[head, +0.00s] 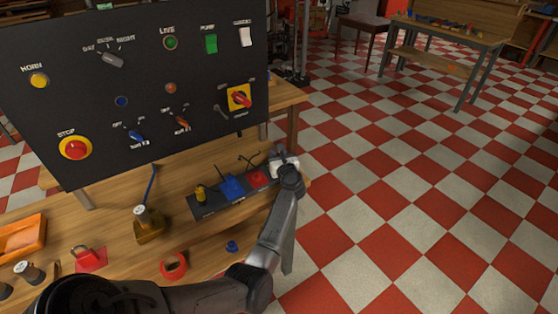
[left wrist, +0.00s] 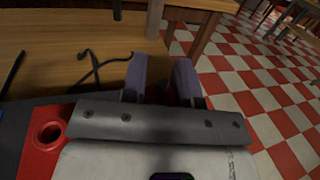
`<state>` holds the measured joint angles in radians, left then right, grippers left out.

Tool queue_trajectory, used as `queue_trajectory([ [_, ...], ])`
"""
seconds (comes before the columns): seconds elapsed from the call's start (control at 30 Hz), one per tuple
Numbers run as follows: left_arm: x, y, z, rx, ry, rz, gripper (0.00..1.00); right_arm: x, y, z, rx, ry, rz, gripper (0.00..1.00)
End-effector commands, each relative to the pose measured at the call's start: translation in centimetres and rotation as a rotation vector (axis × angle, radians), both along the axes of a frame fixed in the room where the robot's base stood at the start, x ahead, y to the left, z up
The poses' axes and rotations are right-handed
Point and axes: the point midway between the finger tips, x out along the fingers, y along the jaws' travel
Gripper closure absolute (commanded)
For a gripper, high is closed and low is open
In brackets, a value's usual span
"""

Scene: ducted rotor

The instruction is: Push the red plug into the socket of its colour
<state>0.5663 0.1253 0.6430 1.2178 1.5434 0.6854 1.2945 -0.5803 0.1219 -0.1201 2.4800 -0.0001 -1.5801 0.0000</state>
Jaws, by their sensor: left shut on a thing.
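A dark socket strip lies on the bench below the panel. Its red socket (head: 257,178) is at the right, next to the blue socket (head: 231,187). In the left wrist view the red socket (left wrist: 47,134) shows a round open hole at the left. My left gripper (head: 285,164) is at the right end of the strip, to the right of the red socket's hole. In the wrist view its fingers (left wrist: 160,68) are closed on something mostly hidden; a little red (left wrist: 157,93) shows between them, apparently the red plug. My right gripper is out of view.
A black control panel (head: 140,80) stands just behind the strip. A yellow piece (head: 200,192) stands at the strip's left end. A brass-coloured block (head: 149,225), red ring (head: 173,266), red padlock (head: 90,258) and small blue piece (head: 232,246) lie in front. The bench ends to the right.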

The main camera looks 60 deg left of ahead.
Motion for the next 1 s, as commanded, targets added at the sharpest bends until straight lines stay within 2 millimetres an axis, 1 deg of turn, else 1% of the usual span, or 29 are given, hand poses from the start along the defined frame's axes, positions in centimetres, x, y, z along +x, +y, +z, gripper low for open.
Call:
queue_trajectory([
  [0.17, 0.0, 0.0, 0.2, 0.0, 0.0, 0.0, 0.95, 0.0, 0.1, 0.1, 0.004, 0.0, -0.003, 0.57],
  [0.27, 0.0, 0.0, 0.8, 0.0, -0.001, 0.001, 0.95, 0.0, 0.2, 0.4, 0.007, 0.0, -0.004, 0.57],
  [0.37, 0.0, 0.0, 1.8, -0.001, -0.004, 0.001, 0.95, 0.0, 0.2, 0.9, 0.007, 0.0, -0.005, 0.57],
  [0.53, 0.0, 0.0, 4.6, 0.0, -0.005, 0.001, 0.95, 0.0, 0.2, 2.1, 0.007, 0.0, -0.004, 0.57],
  [0.6, 0.4, -1.4, 5.0, -0.003, -0.003, -0.003, 0.95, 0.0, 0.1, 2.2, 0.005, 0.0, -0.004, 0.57],
  [0.8, 1.4, -5.2, 7.4, -0.003, -0.002, -0.003, 0.95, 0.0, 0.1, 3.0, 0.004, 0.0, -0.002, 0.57],
  [1.0, 2.2, -8.4, 9.3, -0.002, -0.003, -0.002, 0.95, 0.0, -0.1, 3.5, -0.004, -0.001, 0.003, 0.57],
])
